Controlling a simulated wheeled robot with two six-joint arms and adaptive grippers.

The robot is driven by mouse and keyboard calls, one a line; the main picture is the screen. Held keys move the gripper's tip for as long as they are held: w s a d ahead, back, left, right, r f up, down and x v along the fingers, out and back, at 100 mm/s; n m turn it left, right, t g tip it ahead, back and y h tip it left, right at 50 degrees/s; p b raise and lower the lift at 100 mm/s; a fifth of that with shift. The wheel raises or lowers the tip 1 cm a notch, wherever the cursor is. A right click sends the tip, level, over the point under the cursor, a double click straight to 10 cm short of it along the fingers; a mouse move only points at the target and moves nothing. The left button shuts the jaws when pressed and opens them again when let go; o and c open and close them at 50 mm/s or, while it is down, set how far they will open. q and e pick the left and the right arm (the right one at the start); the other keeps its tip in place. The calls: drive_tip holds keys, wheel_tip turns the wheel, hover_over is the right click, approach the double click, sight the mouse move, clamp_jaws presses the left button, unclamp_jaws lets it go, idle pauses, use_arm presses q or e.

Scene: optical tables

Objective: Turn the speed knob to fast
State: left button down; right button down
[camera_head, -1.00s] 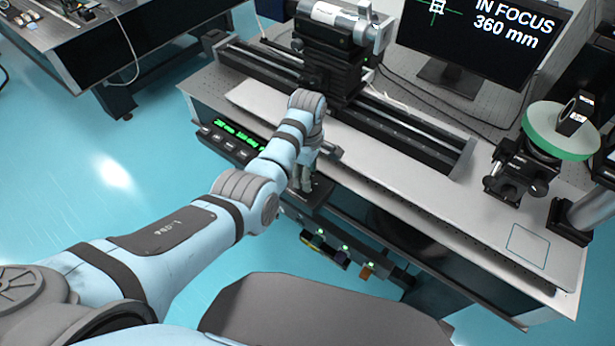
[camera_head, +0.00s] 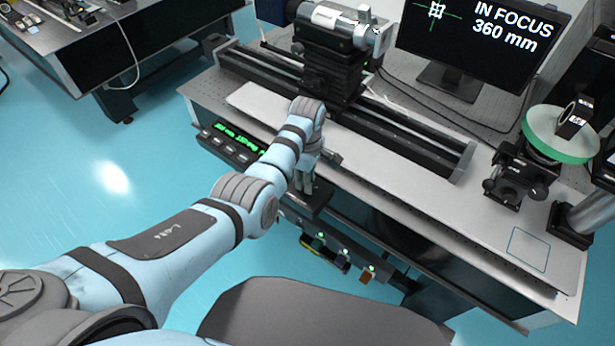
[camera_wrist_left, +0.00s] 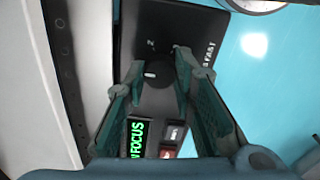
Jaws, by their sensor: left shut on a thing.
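The speed knob (camera_wrist_left: 156,74) is a dark round knob with a short white mark, on a black panel (camera_wrist_left: 188,22) with the label FAST at the right in the left wrist view. My left gripper (camera_wrist_left: 153,70) has one finger on each side of the knob and is shut on it. In the head view my left gripper (camera_head: 306,180) is down at the front edge of the table, and the knob is hidden there. Which setting the knob's mark points to is not clear. My right gripper is not in view.
A control box with a green display (camera_head: 236,137) sits at the table's front edge, left of my gripper. A rail with a carriage (camera_head: 330,70) stands behind it. The monitor (camera_head: 480,40) reads IN FOCUS 360 mm. A green disc on a mount (camera_head: 545,135) stands at the right.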

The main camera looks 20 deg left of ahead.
use_arm(q)
drive_tip(key=m+p, duration=0.2)
drive_tip(key=m, duration=0.2)
drive_tip(key=shift+r, duration=0.1)
drive_tip(key=m, duration=0.2)
drive_tip(key=shift+m+p, duration=0.35)
drive_tip(key=shift+m, duration=0.05)
drive_tip(key=m, duration=0.3)
drive_tip(key=shift+m, duration=0.3)
drive_tip(key=m+p, duration=0.1)
drive_tip(key=m, duration=1.2)
drive_tip(key=c, duration=1.3)
unclamp_jaws()
